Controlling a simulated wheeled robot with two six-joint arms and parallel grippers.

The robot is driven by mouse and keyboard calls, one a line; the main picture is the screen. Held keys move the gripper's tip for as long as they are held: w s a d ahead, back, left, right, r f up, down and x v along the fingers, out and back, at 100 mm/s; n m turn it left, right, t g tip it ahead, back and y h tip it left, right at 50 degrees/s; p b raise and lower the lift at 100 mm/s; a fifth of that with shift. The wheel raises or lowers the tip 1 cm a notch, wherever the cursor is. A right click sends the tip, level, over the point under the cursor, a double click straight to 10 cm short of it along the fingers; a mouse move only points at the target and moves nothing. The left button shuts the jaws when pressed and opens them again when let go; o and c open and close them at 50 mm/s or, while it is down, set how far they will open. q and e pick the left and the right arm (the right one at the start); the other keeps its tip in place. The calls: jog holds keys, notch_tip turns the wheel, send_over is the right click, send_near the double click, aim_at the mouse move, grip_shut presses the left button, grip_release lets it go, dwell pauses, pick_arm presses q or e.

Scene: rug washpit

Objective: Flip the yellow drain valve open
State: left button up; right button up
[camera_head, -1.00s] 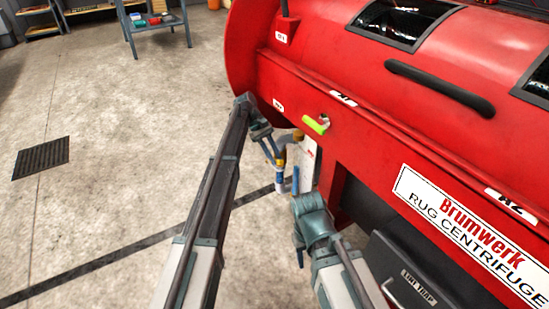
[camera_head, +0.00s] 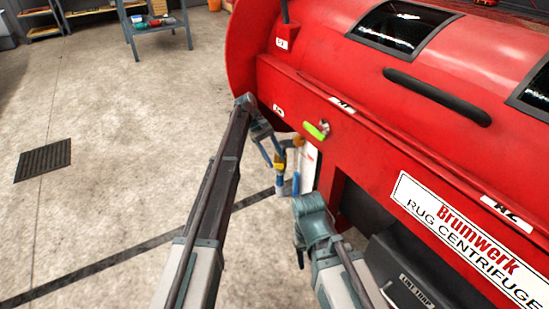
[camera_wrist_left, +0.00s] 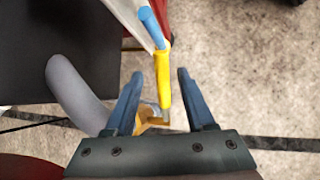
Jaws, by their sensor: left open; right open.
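The yellow drain valve handle (camera_head: 279,161) is low beside the red machine, partly covered by my left gripper in the head view. In the left wrist view the long yellow handle (camera_wrist_left: 162,80) lies between the open fingers of my left gripper (camera_wrist_left: 161,76), with visible gaps on both sides. A brass-coloured fitting (camera_wrist_left: 152,121) shows at its lower end. A blue piece (camera_wrist_left: 151,27) shows at its upper end. My left gripper (camera_head: 274,153) is open around the handle. My right gripper (camera_head: 298,222) is open and empty, nearer and below the valve in the picture.
The red rug centrifuge (camera_head: 350,150) fills the right, with a green-handled part (camera_head: 316,131) on its rail. A black lint trap box (camera_head: 420,270) is at lower right. A grey pipe (camera_wrist_left: 78,95) runs beside the valve. The floor at left is clear around a drain grate (camera_head: 43,160).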

aim_at(277, 166)
pick_arm(q)
jog(key=r+p, duration=0.1)
jog(key=r, duration=0.1)
jog(key=shift+s+r+p, duration=0.25)
jog(key=shift+r+p, duration=0.05)
jog(key=shift+p, duration=0.1)
jog(key=s+d, duration=0.1)
jog(key=s, duration=1.4)
jog(key=shift+s+d+r+p, duration=0.15)
jog(key=shift+s+r+p, duration=0.1)
jog(key=shift+r+p, duration=0.15)
pick_arm(e)
notch_tip(277, 166, up, 3)
jog(key=shift+r, duration=0.2)
pick_arm(q)
jog(key=shift+w, duration=0.1)
pick_arm(e)
jog(key=shift+r, duration=0.1)
